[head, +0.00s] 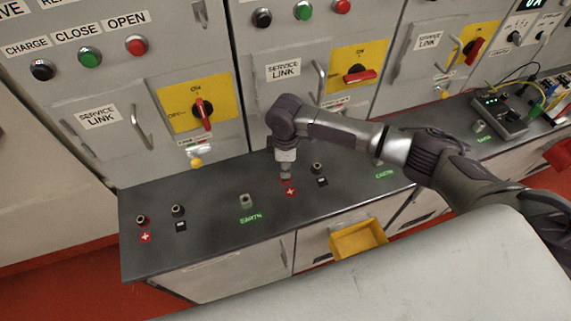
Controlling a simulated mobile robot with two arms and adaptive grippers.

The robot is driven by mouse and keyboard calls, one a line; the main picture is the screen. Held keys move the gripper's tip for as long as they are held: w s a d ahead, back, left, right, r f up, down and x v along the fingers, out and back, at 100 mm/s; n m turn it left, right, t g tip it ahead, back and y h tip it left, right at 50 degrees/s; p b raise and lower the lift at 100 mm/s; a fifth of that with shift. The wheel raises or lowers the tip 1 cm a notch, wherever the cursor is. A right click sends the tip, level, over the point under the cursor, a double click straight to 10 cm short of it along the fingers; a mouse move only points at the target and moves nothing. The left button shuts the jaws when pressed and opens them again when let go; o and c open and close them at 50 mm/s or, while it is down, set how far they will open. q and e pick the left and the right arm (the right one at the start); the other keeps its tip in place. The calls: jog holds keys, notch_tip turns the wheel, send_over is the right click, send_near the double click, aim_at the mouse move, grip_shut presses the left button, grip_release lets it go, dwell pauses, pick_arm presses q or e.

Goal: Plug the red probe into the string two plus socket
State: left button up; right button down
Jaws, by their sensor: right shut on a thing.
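My right gripper (286,172) points down at the dark bench top, over the red plus label (290,191) of the second socket pair from the left. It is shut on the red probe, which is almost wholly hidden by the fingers. The plus socket there is hidden under the gripper; I cannot tell whether the probe is in it or just above it. The black minus socket (318,168) of that pair stands to the right, apart from the gripper. My left gripper is not in view.
To the left are another plus socket (141,220), a minus socket (178,211) and an earth post (246,201). Cabinets with a red-handled yellow switch (203,110) rise behind. A meter box (498,113) with leads is at the right. A yellow drawer (358,240) sticks out in front.

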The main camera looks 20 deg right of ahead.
jog(key=shift+f, duration=0.35)
jog(key=c, duration=0.9)
grip_release()
jog(key=shift+o, duration=0.2)
notch_tip(320, 180, up, 12)
